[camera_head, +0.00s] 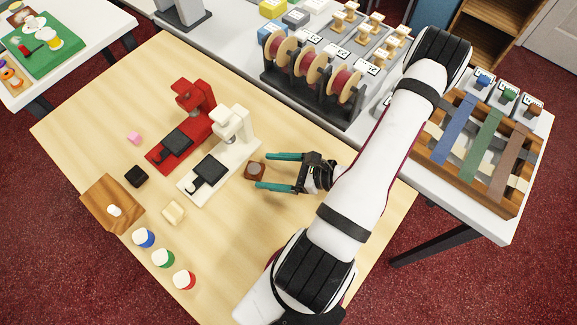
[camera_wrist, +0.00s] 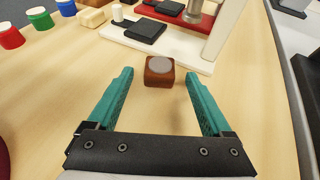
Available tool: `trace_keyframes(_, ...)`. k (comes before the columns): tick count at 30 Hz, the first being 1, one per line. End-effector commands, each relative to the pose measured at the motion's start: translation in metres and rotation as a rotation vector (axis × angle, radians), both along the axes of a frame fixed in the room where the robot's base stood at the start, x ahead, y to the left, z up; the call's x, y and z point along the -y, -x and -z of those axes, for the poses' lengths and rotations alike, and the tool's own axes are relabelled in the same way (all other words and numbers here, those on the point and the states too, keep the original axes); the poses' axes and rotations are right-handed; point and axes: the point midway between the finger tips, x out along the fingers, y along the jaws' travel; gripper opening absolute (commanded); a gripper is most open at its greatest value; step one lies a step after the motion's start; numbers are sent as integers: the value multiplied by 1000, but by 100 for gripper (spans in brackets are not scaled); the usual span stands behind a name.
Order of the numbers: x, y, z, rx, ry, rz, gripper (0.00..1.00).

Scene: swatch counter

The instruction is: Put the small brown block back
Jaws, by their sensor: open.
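The small brown block (camera_head: 255,170) sits on the wooden table, just right of the white press's base. A grey round disc shows on its top in the wrist view (camera_wrist: 159,70). My gripper (camera_head: 263,171) is open, its two teal fingers pointing left toward the block. In the wrist view my gripper (camera_wrist: 158,78) has the block centred near its fingertips, with a clear gap to each finger. I cannot tell from these views how high the fingers are above the table.
The white press (camera_head: 232,140) and red press (camera_head: 188,125) stand beside the block. A black block (camera_head: 136,176), cream block (camera_head: 173,212), pink block (camera_head: 134,138), wooden board (camera_head: 103,205) and several coloured-lid jars (camera_head: 163,258) lie left. The front middle of the table is clear.

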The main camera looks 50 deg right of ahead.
Motion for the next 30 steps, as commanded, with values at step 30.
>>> trace_keyframes(30, -156, 46, -177, -68, 812, -1547, 84)
